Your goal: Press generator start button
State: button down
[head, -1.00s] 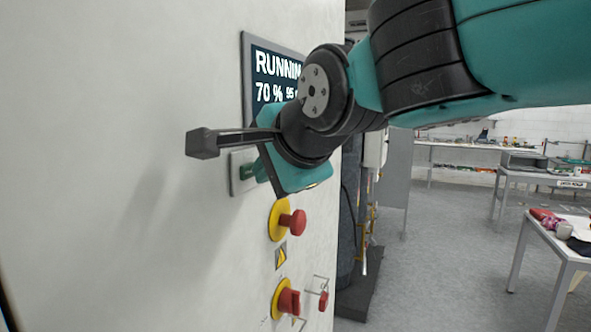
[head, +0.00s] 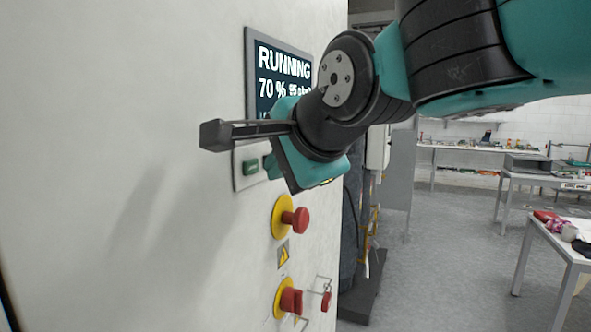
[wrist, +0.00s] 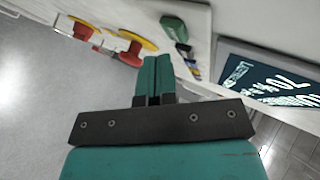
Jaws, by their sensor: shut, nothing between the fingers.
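The green start button (head: 250,166) sits on a grey plate on the white cabinet front, below the display. It also shows in the wrist view (wrist: 174,28), ahead of my fingertips and a little to their right. My gripper (head: 270,167) is just right of the button in the head view, its fingers partly hidden by its teal body. In the wrist view my teal fingers (wrist: 152,62) are together and empty, with a visible gap between their tips and the button. The display (head: 283,75) reads RUNNING and 70 %.
Below the button are a red emergency knob on a yellow ring (head: 293,219), a yellow warning label (head: 283,254) and a red rotary switch (head: 290,300). A dark cylinder (head: 352,210) stands beside the cabinet. Tables with clutter stand to the right, with open floor between.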

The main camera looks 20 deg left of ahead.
jog(key=shift+s+d+b, duration=0.2)
jog(key=shift+d+b, duration=1.2)
jog(key=shift+d, duration=1.1)
jog(key=s+d+f+n+g+h+b, duration=0.25)
jog(key=s+d+f+n, duration=0.2)
jog(key=d+f, duration=0.6)
jog(key=s+d+f+n+g+h+b, duration=0.1)
jog(key=s+d+f+n+g+h, duration=0.3)
jog(key=d+f, duration=0.6)
jog(key=s+d+f+n+y, duration=0.1)
jog(key=s+d+f+n, duration=0.3)
jog(key=s+d+n, duration=0.1)
jog(key=shift+s+d+f+g+y+b, duration=0.35)
jog(key=shift+s+d+g, duration=0.1)
jog(key=shift+s+d, duration=0.3)
jog(key=shift+a, duration=0.1)
